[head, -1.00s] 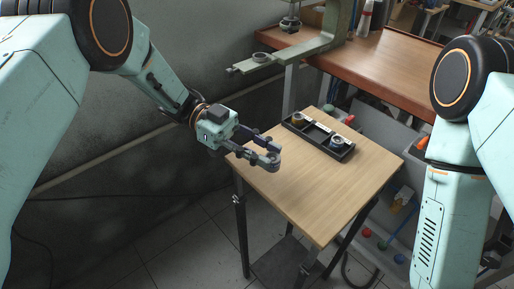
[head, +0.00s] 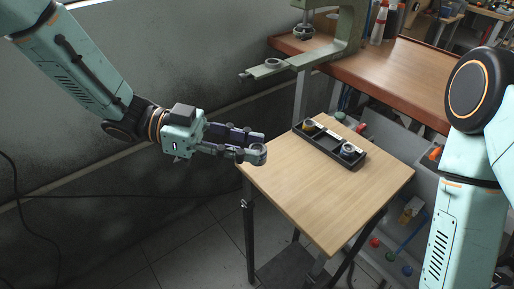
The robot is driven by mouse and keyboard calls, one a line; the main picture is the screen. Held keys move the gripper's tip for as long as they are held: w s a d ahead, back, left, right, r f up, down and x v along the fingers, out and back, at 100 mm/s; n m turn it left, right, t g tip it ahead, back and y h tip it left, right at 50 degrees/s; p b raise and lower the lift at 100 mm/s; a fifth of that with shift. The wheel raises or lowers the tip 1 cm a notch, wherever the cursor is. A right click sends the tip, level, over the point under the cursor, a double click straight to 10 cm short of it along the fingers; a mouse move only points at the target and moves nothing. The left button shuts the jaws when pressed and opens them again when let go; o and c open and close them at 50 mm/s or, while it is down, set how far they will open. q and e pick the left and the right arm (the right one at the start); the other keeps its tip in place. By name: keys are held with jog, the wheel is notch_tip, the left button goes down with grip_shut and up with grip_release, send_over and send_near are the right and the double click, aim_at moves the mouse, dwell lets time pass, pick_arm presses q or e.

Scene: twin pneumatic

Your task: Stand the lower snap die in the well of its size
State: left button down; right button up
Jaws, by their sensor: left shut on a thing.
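My left gripper (head: 250,146) is shut on a small grey metal die (head: 257,153), a short round piece with a ring-like top. It holds the die at its fingertips, by the near-left corner of the small wooden table, apart from the tray. The black tray (head: 338,160) lies on the table's far part. My right gripper is out of view.
A green press frame (head: 345,40) stands on the brown bench (head: 400,75) behind; its lower arm (head: 270,67) juts left with a ring on it. The small table (head: 325,200) is bare in front of the tray. Grey bins stand at the right.

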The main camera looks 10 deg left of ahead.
pick_arm(q)
jog(key=shift+s+a+r+n+t, duration=1.2)
jog(key=shift+a+r+n+t, duration=0.35)
jog(key=shift+r+t, duration=0.55)
jog(key=w+d+f+m+g+y, duration=0.2)
jog(key=f+m+g, duration=0.3)
jog(key=g, duration=0.3)
jog(key=w+d+f+m+g+y, duration=0.3)
jog(key=f+m+g, duration=0.2)
jog(key=m+g, duration=0.2)
jog(key=shift+f+g+y, duration=0.15)
jog(key=shift+g+y, duration=0.25)
jog(key=shift+m, duration=0.25)
